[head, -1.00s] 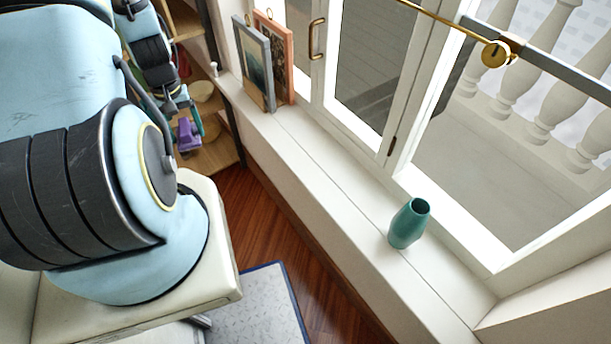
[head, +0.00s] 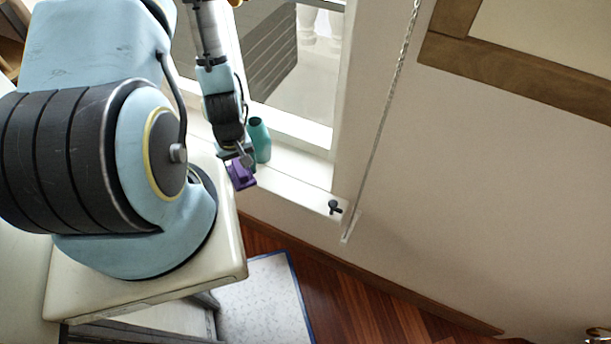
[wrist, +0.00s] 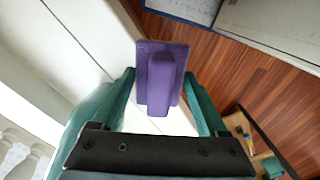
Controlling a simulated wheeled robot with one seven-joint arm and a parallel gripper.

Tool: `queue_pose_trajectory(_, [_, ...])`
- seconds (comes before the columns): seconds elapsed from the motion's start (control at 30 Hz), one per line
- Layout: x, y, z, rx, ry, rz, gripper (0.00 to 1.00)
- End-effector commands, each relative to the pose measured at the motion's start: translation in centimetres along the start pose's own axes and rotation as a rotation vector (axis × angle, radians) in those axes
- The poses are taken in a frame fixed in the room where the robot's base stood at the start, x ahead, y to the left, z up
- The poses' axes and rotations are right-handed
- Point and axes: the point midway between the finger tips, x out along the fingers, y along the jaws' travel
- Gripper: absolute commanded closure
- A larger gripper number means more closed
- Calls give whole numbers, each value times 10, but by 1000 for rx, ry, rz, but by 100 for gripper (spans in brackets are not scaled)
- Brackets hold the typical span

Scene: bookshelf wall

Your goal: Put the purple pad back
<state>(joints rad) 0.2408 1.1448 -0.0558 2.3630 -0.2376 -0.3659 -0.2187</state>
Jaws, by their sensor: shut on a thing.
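The purple pad (head: 242,174) is a flat plate with a raised grip block. In the wrist view the pad (wrist: 160,75) sits between the two green fingers of my gripper (wrist: 163,100), with its plate beyond the fingertips. My gripper (head: 238,160) is shut on it and holds it up in the air, in the head view in front of the window sill. Whether the pad touches anything is not clear.
A teal vase (head: 261,139) stands on the white window sill (head: 300,178), close behind my gripper in the head view. A small dark knob (head: 335,207) is at the sill's right end. A pale rug (head: 265,300) lies on the wooden floor. The wrist view shows a shelf with small items (wrist: 245,135).

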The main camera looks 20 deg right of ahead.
Motion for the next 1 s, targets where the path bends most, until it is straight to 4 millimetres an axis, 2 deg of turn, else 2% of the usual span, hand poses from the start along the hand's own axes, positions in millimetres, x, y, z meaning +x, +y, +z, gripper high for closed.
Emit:
queue_pose_trajectory(0.03, [-9, 1, 31, -17, -14, -7, 76])
queue_pose_trajectory(0.2, [-17, 1, 116, -119, -13, 2, 76])
queue_pose_trajectory(0.3, [-25, -4, 152, -172, -13, 12, 76])
queue_pose_trajectory(0.4, [-32, -8, 175, -213, -13, 21, 76])
queue_pose_trajectory(0.5, [-36, -11, 187, -238, -12, 28, 76])
queue_pose_trajectory(0.6, [-36, -9, 190, -250, -11, 33, 76])
queue_pose_trajectory(1.0, [-31, 39, 154, -251, -5, 39, 76])
